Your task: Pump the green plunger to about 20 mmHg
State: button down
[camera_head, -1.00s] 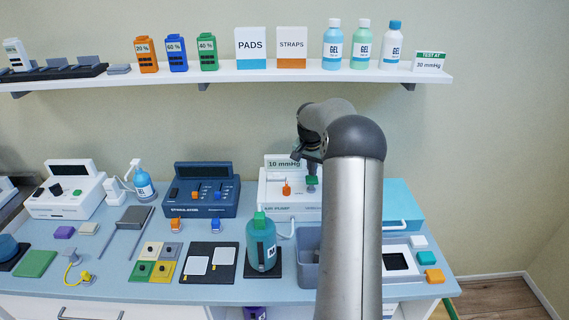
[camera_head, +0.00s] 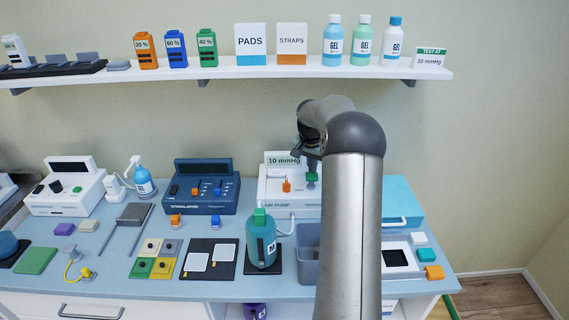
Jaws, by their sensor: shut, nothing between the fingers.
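The white air pump (camera_head: 272,205) stands at the back of the bench, partly hidden behind my arm. Its display (camera_head: 283,161) reads 10 mmHg. The green plunger (camera_head: 312,177) stands upright on the pump's right part, with a darker stem below it. An orange knob (camera_head: 286,186) sits to its left. My gripper (camera_head: 309,162) points down just above the green plunger, its fingers shut and empty. At this size I cannot tell whether the fingertips touch the plunger's top.
A teal bottle (camera_head: 262,245) and a grey bin (camera_head: 308,262) stand in front of the pump. A blue stimulator (camera_head: 200,190) is to its left and a light blue box (camera_head: 400,200) to its right. A shelf sign (camera_head: 431,58) reads "TEST AT 30 mmHg".

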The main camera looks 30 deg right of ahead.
aim_at(312, 175)
jog(key=shift+f+b, duration=1.3)
jog(key=shift+f, duration=0.7)
jog(key=shift+r, duration=0.1)
jog(key=shift+r+p, duration=1.3)
jog(key=shift+r, duration=0.8)
jog(key=shift+r+p, duration=1.65)
jog(key=shift+r, duration=0.95)
